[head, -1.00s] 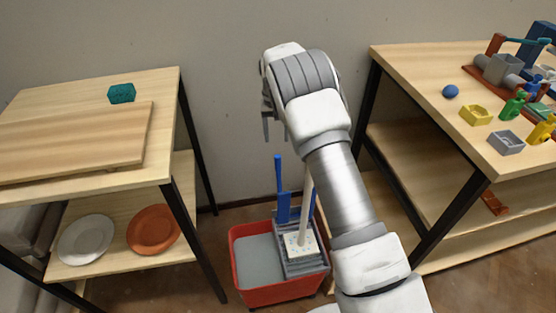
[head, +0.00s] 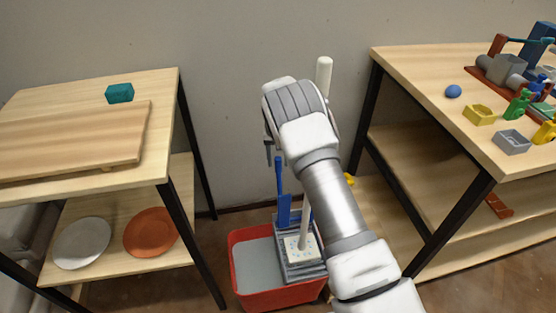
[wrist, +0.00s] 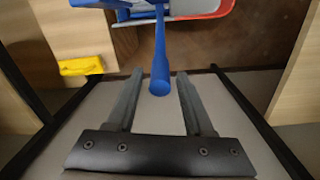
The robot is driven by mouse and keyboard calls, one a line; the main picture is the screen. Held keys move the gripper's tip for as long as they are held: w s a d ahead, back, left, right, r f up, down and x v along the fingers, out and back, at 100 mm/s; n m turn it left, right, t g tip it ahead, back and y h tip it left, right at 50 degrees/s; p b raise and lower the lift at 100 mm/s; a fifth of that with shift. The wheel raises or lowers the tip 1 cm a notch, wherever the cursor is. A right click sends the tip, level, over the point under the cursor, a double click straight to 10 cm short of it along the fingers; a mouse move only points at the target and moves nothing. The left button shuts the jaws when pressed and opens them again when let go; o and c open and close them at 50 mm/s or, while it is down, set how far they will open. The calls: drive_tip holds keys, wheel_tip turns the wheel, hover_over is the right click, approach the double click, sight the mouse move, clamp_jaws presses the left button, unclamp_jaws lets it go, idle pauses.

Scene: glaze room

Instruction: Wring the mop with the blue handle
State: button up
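The red bucket (head: 268,297) stands on the floor between the two tables; its rim shows in the wrist view (wrist: 205,13). A grey wringer (head: 306,272) sits on its right side. The mop's white head (head: 297,250) rests in the wringer, its pale pole rising behind my arm to a top end (head: 324,72). The blue handle (head: 279,180) stands up from the wringer. My gripper (wrist: 160,76) is open above the bucket. In the wrist view, the handle's rounded end (wrist: 160,80) appears between the fingers; contact is not visible.
A left table (head: 150,85) holds a board (head: 75,143) and a teal block (head: 119,93), with plates on its shelf. A right table (head: 420,65) carries several small items. A yellow object (wrist: 82,65) lies near the right table's lower shelf. Table legs flank the bucket.

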clamp_jaws()
idle(1.2)
